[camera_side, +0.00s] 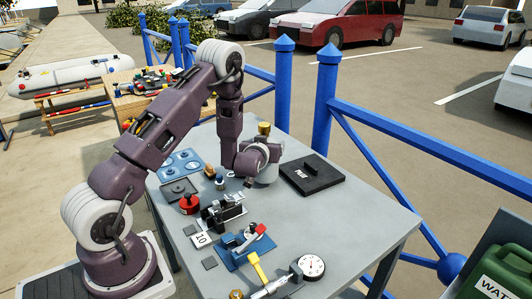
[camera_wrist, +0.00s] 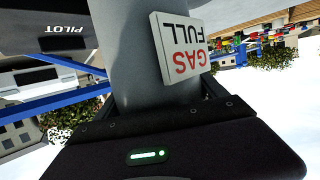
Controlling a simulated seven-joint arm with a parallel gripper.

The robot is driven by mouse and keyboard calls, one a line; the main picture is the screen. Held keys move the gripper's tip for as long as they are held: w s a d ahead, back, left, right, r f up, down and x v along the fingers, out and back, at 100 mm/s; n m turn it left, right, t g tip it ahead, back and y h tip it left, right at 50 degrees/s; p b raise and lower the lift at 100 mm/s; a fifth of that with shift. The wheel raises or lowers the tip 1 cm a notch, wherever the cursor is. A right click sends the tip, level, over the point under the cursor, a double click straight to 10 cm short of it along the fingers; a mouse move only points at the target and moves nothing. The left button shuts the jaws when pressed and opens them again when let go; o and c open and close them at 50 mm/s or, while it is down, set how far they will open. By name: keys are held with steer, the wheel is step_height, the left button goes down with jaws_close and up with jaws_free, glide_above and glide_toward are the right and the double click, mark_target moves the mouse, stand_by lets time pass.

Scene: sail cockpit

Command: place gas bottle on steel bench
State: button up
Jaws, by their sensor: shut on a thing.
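The gas bottle (camera_side: 267,172) is a grey cylinder with a brass-coloured top. It looks upright over the far part of the grey steel bench (camera_side: 330,222), just left of a black flat case. My gripper (camera_side: 256,160) is shut around its body from the left. In the wrist view the grey bottle (camera_wrist: 125,65) fills the space between the fingers of my gripper (camera_wrist: 150,95). A white label (camera_wrist: 182,48) on it reads GAS FULL in red and black, upside down. I cannot tell whether its base touches the bench; its lower edge is partly hidden.
The black flat case (camera_side: 312,175) lies close right of the bottle. A blue plate (camera_side: 180,163), a red knob (camera_side: 189,203), a dark camera-like device (camera_side: 222,212), a blue clamp (camera_side: 245,245) and a dial gauge (camera_side: 311,267) crowd the left and front. The right front is clear. Blue railings (camera_side: 325,100) stand behind.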

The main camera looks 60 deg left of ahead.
mark_target(266, 124)
step_height(266, 124, up, 7)
steer(key=shift+f, duration=0.1)
steer(key=shift+w+d+r+m+h, duration=0.25)
steer(key=shift+d+r+m+h, duration=0.05)
steer(key=shift+d+r, duration=0.5)
steer(key=d+r+m+t+h, duration=0.2)
steer(key=d+r+m+h, duration=0.1)
steer(key=d, duration=0.8)
steer(key=s+d+r+m+t+h, duration=0.1)
steer(key=d+m+h, duration=0.4)
steer(key=d, duration=0.6)
steer(key=shift+s+r+t+h, duration=0.2)
steer(key=shift+r+t+h, duration=0.4)
steer(key=shift+r+h, duration=0.3)
